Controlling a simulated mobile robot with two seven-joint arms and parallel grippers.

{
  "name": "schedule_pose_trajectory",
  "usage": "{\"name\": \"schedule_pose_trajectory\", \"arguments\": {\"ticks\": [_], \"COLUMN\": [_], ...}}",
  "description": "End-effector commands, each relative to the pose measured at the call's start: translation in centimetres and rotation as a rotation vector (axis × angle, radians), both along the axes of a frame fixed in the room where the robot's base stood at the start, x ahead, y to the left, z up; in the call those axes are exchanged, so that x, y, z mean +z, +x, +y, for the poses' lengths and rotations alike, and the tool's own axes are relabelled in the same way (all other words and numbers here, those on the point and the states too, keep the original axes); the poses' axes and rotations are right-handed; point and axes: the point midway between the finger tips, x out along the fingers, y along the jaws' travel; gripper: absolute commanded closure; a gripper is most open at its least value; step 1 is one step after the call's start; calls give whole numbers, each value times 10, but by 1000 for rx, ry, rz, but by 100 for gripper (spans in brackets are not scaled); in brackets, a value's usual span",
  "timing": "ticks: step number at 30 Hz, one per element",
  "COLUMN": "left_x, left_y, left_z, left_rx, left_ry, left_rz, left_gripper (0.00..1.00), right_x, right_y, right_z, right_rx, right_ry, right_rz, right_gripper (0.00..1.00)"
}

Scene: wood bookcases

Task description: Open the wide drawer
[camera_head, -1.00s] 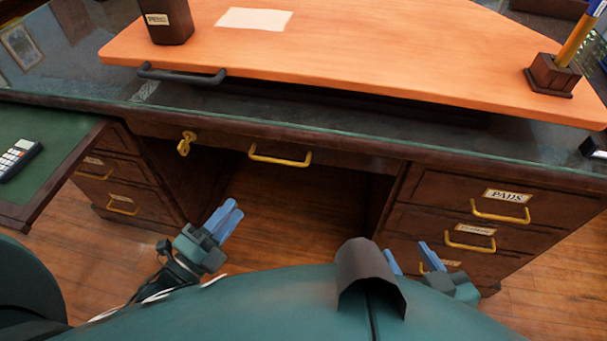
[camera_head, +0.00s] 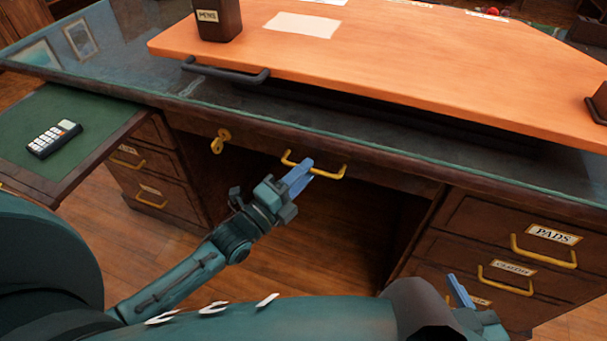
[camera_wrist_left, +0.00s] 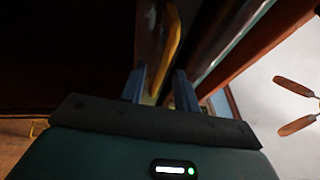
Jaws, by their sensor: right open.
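The wide drawer (camera_head: 385,180) is a dark wood front under the desk top, and it looks shut. Its yellow handle (camera_head: 334,174) shows at the middle of the front. My left gripper (camera_head: 299,176) is at the left part of this handle, fingers pointing toward it. In the left wrist view, my left gripper (camera_wrist_left: 161,88) has its two blue fingers apart. The yellow handle (camera_wrist_left: 173,35) runs ahead of and into the gap between them; contact cannot be told. My right gripper (camera_head: 459,292) is open, low at the right, partly hidden by my body.
A yellow key (camera_head: 220,141) sticks out left of the handle. A green pull-out board (camera_head: 95,112) with a calculator (camera_head: 55,138) juts out at left. Labelled drawers (camera_head: 520,235) stand at right. An orange board (camera_head: 400,60) lies above the desk top.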

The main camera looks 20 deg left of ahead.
Motion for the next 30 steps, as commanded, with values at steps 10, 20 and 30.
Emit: {"name": "schedule_pose_trajectory", "arguments": {"ticks": [10, 20, 30], "left_x": [1, 1, 1], "left_y": [4, 3, 3], "left_z": [-2, -2, -2], "left_rx": [0, 0, 0], "left_ry": [0, 0, 0], "left_rz": [0, 0, 0], "left_gripper": [68, 95, 100], "right_x": [0, 0, 0], "right_y": [1, 1, 1], "right_z": [1, 1, 0], "right_rx": [2, 2, 5], "right_ry": [-2, -2, -3], "right_rz": [-3, -4, -4], "right_gripper": [53, 53, 53]}}
